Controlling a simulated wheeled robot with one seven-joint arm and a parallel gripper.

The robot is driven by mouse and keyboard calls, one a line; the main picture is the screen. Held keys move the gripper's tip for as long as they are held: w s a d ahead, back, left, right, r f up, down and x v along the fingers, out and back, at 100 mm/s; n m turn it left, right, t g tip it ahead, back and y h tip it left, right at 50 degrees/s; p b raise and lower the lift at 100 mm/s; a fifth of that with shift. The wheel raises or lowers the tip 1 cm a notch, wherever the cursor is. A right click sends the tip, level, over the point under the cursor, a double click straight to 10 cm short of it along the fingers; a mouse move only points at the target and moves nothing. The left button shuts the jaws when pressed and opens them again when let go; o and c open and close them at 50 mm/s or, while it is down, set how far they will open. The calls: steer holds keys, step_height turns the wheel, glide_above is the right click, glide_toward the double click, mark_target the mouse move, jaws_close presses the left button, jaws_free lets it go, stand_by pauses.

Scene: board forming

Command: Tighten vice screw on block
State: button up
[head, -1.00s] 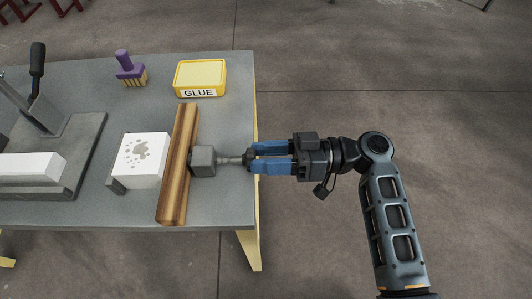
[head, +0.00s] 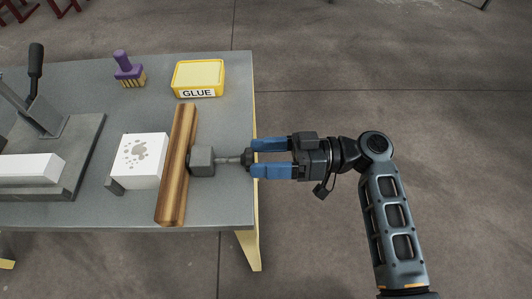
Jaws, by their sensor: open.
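The white block (head: 139,160) with grey splotches lies on the grey table, against the left side of a long wooden bar (head: 177,165). The vice (head: 202,161) has a grey body to the right of the bar. Its screw (head: 229,160) reaches right towards the table's edge, with a dark knob (head: 247,159) at the end. My gripper (head: 254,159) is open, coming from the right. Its blue fingers lie above and below the knob in the picture, with gaps visible. Contact between the bar and the block is hard to tell.
A yellow glue tub (head: 199,78) and a purple brush (head: 128,68) stand at the back of the table (head: 222,208). A grey press with a lever (head: 37,70) and a white slab (head: 30,168) are on the left. The floor right of the table is clear.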

mark_target(249, 159)
steer(key=d+b, duration=0.1)
steer(key=d, duration=0.6)
steer(key=shift+s+d, duration=0.15)
steer(key=shift+d, duration=0.25)
steer(key=a+n+b, duration=0.1)
steer(key=a+n, duration=0.1)
steer(key=a, duration=0.1)
steer(key=a+n+b, duration=0.1)
steer(key=a+n, duration=0.1)
steer(key=a, duration=0.2)
steer(key=a+n+b, duration=0.2)
steer(key=a+n, duration=0.1)
steer(key=a, duration=0.1)
steer(key=shift+c, duration=0.4)
steer(key=c, duration=0.9)
